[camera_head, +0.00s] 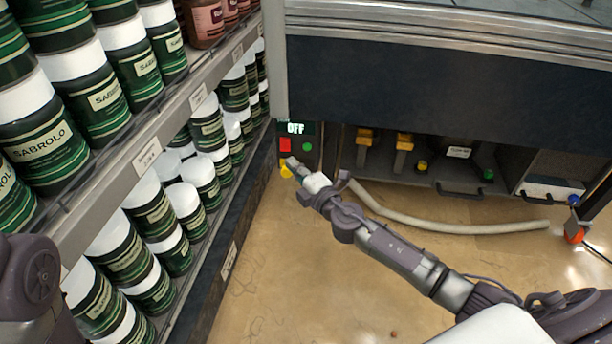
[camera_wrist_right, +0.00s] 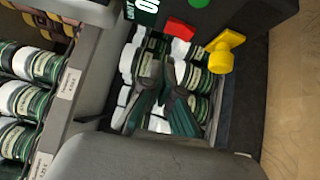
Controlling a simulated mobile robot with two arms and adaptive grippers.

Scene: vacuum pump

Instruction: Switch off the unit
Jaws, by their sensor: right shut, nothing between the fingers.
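The unit's control panel (camera_head: 297,155) is at the lower left of the machine and its display (camera_head: 296,128) reads OFF. Below it are a red button (camera_head: 286,145), a green button (camera_head: 307,147) and a yellow knob (camera_head: 286,171). My right gripper (camera_head: 291,163) is shut and empty, in front of the panel near the yellow knob. In the right wrist view the fingertips (camera_wrist_right: 168,68) show below the red button (camera_wrist_right: 179,28), with a visible gap, and left of the yellow knob (camera_wrist_right: 224,50). The display is partly cut off there. My left gripper is out of view.
A shelf (camera_head: 150,157) with several green jars (camera_head: 142,275) stands close on the left. A pale hose (camera_head: 450,227) lies across the floor right of my gripper. Yellow handles (camera_head: 364,137) sit in the machine's recess. The floor (camera_head: 290,260) in front is mostly clear.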

